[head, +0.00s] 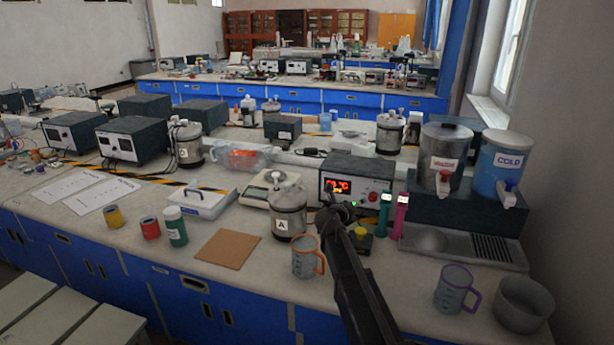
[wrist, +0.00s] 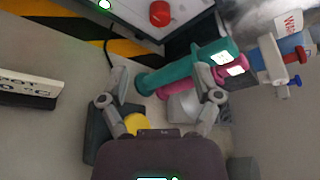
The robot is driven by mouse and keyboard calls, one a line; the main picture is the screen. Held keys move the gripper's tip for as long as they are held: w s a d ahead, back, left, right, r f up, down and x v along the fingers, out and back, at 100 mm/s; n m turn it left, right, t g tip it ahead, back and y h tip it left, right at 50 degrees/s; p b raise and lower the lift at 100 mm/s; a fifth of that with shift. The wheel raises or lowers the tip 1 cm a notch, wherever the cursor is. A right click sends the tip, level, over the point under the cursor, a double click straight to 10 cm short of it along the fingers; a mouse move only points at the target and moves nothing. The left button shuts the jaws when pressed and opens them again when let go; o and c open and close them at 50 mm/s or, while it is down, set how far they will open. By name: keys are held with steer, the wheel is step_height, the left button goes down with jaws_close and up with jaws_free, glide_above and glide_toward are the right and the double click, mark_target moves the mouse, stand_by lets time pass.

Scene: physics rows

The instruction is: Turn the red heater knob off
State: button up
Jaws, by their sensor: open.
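The heater is a dark-topped box with a pale front and a lit red °C display (head: 338,184) in the head view. Its small round red knob (head: 373,196) sits at the right of that front. In the wrist view the red knob (wrist: 159,13) is at the top edge, on the pale panel, beyond the fingers. My gripper (head: 342,209) is in front of the heater, left of the knob. In the wrist view my gripper (wrist: 163,82) is open with its fingers spread, apart from the knob. The knob's setting cannot be made out.
A teal upright tool (head: 384,214) and a pink one (head: 401,215) stand right of the heater, close to my fingers. A yellow-topped black block (head: 360,236) is beside my arm. An orange-rimmed jug (head: 306,258) and pot A (head: 289,212) stand left. A purple-handled jug (head: 453,288) stands right.

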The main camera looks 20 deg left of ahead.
steer(key=s+a+r+n+t+y+p, duration=0.1)
steer(key=a+r+n+t+y+p, duration=0.4)
steer(key=a+r+n+y, duration=0.65)
steer(key=s+a+n+g+y+p, duration=0.3)
steer(key=n+g+p, duration=0.3)
steer(key=n, duration=0.6)
steer(key=shift+s+a+n+g, duration=0.4)
steer(key=shift+s+g, duration=0.1)
steer(key=shift+s, duration=0.35)
steer(key=s+d+f+n+g+h, duration=0.2)
steer(key=s+d+f+g+h, duration=0.1)
steer(key=s+d, duration=0.7)
steer(key=s+d+f+n+g+h, duration=0.2)
steer(key=s+d+f+g, duration=0.3)
steer(key=s+d, duration=0.5)
steer(key=s+d+f+n+g+h, duration=0.2)
steer(key=s+d, duration=0.8)
steer(key=d, duration=1.2)
step_height(320, 180, down, 4)
steer(key=shift+r+g+h, duration=0.1)
steer(key=shift+g+h, duration=0.9)
steer(key=shift+h, duration=0.15)
